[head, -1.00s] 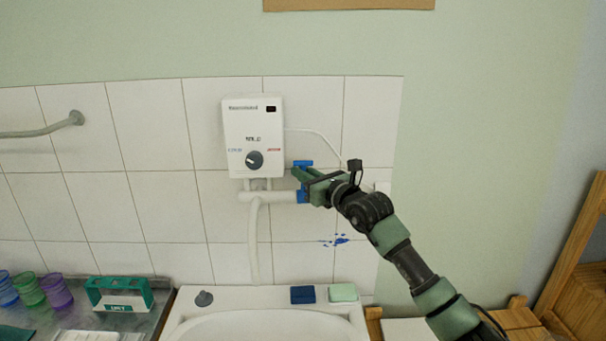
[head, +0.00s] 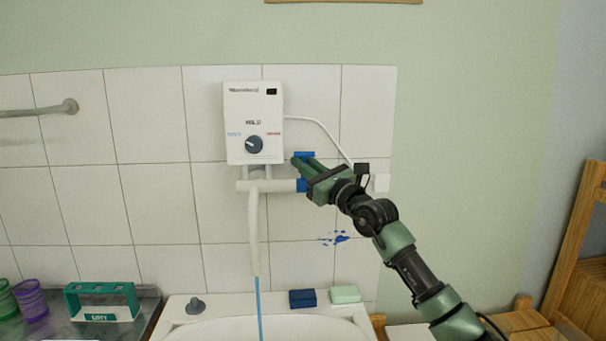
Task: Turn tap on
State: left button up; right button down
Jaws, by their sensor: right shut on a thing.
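The blue tap (head: 303,184) sits at the right end of a white horizontal pipe (head: 268,186) below a white water heater (head: 254,108). Its blue handle (head: 304,154) shows above my right gripper's fingers. My right gripper (head: 305,168) is shut on the tap handle and hides part of it. A thin blue stream of water (head: 258,300) runs from the end of the white spout hose (head: 254,235) into the sink (head: 240,328). My left gripper is not in view.
A dark blue sponge (head: 302,299), a pale green soap bar (head: 345,294) and a grey plug (head: 195,306) lie on the sink's back rim. Wooden furniture (head: 578,250) stands at right.

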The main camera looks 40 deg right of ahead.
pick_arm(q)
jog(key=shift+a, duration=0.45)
pick_arm(e)
jog(key=c, duration=1.5)
grip_release()
